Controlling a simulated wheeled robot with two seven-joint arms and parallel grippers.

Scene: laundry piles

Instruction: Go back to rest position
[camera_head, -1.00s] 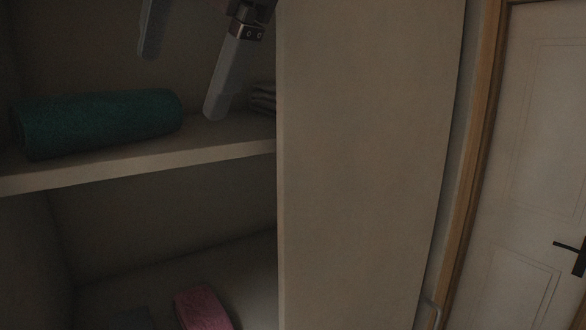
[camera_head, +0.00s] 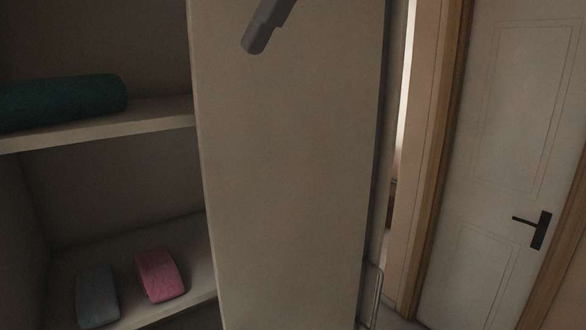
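One grey finger of a gripper (camera_head: 265,27) shows at the top centre, in front of the cupboard's pale upright panel. It slants down to the left from the upper right, so I take it as my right gripper. Its other finger and the rest of the arm are out of the picture, so its opening cannot be told. No object shows at this finger. My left gripper is not in view.
A rolled green towel (camera_head: 62,101) lies on the upper shelf (camera_head: 150,122). A pink folded cloth (camera_head: 160,275) and a grey one (camera_head: 97,296) lie on the lower shelf. The pale panel (camera_head: 290,180) stands mid-view. A white door (camera_head: 515,130) with a dark handle (camera_head: 540,230) is at right.

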